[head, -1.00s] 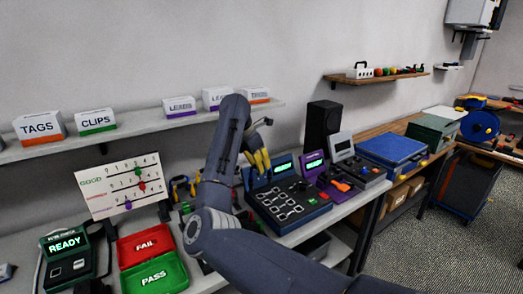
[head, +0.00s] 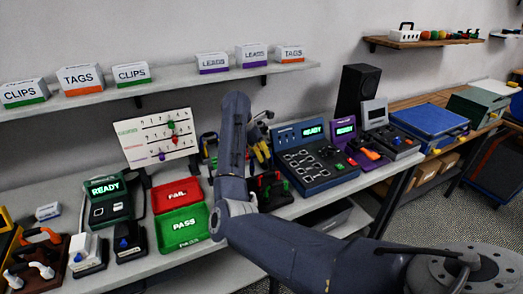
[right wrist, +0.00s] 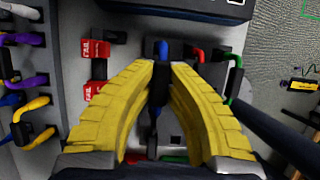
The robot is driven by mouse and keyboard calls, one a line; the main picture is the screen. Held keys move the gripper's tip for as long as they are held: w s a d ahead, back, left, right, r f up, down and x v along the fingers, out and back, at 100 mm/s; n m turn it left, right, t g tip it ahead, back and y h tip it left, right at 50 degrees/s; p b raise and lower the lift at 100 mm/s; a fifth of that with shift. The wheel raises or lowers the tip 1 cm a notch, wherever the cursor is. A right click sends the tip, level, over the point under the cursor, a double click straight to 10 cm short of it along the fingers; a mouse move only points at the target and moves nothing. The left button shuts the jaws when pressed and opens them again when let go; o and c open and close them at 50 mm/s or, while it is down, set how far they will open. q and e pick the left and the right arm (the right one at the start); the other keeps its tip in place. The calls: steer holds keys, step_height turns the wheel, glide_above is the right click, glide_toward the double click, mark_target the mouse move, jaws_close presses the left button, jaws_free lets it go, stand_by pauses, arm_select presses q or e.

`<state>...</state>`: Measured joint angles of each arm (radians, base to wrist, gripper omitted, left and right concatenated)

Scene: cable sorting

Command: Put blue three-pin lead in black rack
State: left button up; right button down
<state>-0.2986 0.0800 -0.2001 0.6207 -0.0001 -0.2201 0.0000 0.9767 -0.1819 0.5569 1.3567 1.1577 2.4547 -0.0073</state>
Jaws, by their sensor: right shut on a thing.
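My right gripper (head: 262,152) is in front of the wall behind the bench, left of the blue tester. In the right wrist view its yellow fingers (right wrist: 160,75) are shut on the blue three-pin lead: a black plug (right wrist: 157,88) sits between them, with a blue part (right wrist: 162,48) beyond. The plug's lower end is partly hidden. The black rack (head: 270,203) stands on the bench below the gripper, with green and red leads in it. A red lead (right wrist: 196,55) and a green lead (right wrist: 230,72) also show right of the fingers. My left gripper is out of view.
The blue tester (head: 315,158) stands right of the rack. A red FAIL tray (head: 178,193) and green PASS tray (head: 184,226) lie left of my arm. Purple, yellow and blue leads (right wrist: 35,110) hang at the left of the wrist view. A shelf (head: 170,92) runs above.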

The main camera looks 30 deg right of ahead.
steer(key=shift+f, duration=1.55)
steer(key=shift+f, duration=0.95)
stand_by(1.8)
steer(key=c, duration=0.7)
jaws_free()
steer(key=shift+r, duration=0.15)
steer(key=shift+r, duration=3.85)
